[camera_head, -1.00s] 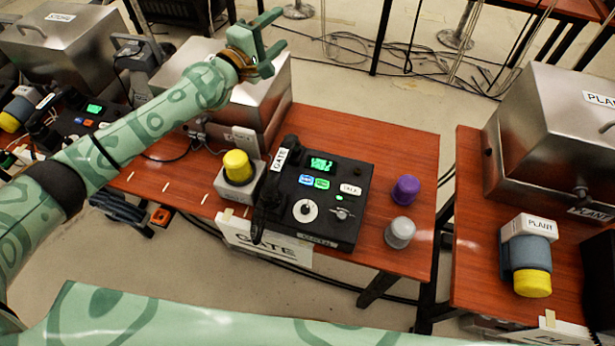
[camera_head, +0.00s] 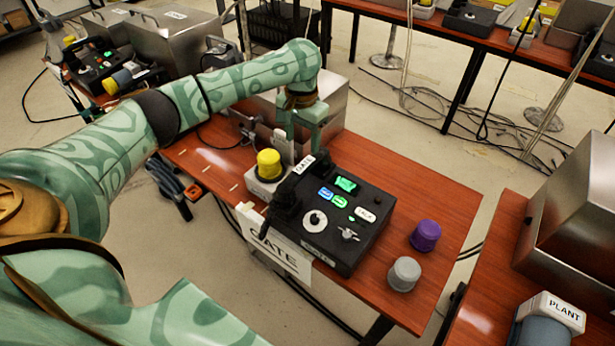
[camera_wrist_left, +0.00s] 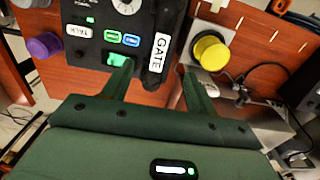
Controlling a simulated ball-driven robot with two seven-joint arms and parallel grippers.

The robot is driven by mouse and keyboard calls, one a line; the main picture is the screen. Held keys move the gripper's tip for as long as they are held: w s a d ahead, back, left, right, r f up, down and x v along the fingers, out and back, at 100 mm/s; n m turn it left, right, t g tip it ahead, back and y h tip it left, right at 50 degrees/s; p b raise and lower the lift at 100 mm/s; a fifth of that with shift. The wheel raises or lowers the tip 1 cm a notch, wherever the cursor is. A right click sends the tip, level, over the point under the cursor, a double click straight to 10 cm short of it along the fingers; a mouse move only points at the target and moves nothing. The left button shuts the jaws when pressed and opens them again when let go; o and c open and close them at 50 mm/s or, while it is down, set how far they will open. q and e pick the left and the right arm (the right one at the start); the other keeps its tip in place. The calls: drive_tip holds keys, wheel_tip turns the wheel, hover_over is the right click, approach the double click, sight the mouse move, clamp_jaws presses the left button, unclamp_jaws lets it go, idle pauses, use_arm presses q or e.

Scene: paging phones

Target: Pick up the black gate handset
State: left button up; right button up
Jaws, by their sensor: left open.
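The black gate handset (camera_head: 284,203) lies in its cradle along the left side of the black gate phone (camera_head: 335,215), with a white GATE label at its far end. My left gripper (camera_head: 303,146) is open and points down just beyond that labelled end. In the left wrist view, the handset (camera_wrist_left: 171,22) lies ahead, its GATE end between the lines of my two open fingers (camera_wrist_left: 157,72). Nothing is between the fingertips that I can tell is gripped. The gap in height is hard to judge. My right gripper is not in view.
A yellow button (camera_head: 269,164) on a grey box stands close left of the handset. A steel box (camera_head: 330,107) stands behind my gripper. A purple knob (camera_head: 425,236) and a grey knob (camera_head: 404,274) stand on the right of the wooden table (camera_head: 440,200).

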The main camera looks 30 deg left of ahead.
sight(304, 165)
use_arm(q)
wheel_tip(304, 165, down, 8)
drive_tip(key=b, duration=0.3)
drive_tip(key=shift+w, duration=0.1)
drive_tip(key=f+b, duration=0.4)
drive_tip(key=f, duration=0.1)
drive_tip(key=shift+w+f, duration=0.2)
drive_tip(key=shift+r, duration=0.2)
drive_tip(key=c, duration=1.2)
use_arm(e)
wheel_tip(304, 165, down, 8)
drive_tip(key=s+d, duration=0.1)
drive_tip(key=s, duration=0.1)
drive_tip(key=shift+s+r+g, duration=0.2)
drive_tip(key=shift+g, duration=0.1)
